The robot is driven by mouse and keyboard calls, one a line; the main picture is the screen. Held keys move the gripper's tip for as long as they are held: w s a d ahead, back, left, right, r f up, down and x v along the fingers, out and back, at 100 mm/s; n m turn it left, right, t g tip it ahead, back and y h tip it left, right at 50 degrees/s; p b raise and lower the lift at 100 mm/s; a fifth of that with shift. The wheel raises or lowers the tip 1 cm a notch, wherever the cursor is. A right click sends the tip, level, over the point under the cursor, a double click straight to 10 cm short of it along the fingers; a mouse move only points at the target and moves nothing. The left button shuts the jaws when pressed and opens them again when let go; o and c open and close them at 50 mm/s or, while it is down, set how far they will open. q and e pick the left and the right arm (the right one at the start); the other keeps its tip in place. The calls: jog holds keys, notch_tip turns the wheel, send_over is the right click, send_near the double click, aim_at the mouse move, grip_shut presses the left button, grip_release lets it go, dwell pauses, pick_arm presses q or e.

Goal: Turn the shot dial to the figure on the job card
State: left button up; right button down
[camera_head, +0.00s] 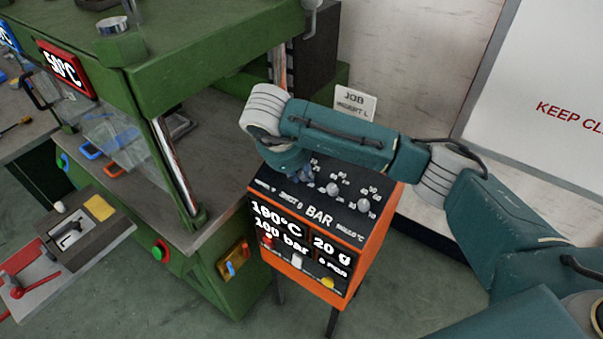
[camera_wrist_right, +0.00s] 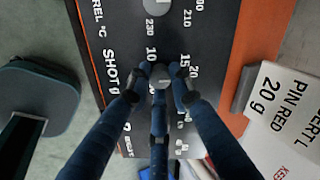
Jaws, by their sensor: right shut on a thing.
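The shot dial (camera_wrist_right: 160,75) is a small grey knob on the black panel marked "SHOT g", with figures around it. My right gripper (camera_wrist_right: 157,88) is shut on it, its dark blue fingers around the knob. In the head view the right gripper (camera_head: 302,172) is over the panel's far left part, and my wrist and fingers hide the shot dial. The display (camera_head: 331,249) on the orange machine's front reads 20 g. The job card (camera_wrist_right: 277,105) shows "PIN RED 20 g" in the wrist view; it stands behind the machine in the head view (camera_head: 355,103). My left gripper is out of view.
The orange machine (camera_head: 360,255) carries further knobs (camera_head: 334,188) on its sloped top. A green press (camera_head: 215,60) stands close on its left. A white board (camera_head: 545,90) is on the wall. A red-handled fixture (camera_head: 35,285) lies at lower left.

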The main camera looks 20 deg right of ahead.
jog(key=shift+d+r, duration=0.1)
jog(key=c, duration=1.6)
grip_release()
jog(key=shift+o, duration=0.2)
jog(key=shift+a+r, duration=0.2)
jog(key=shift+r, duration=0.15)
jog(key=v, duration=1.1)
jog(key=shift+s, duration=0.15)
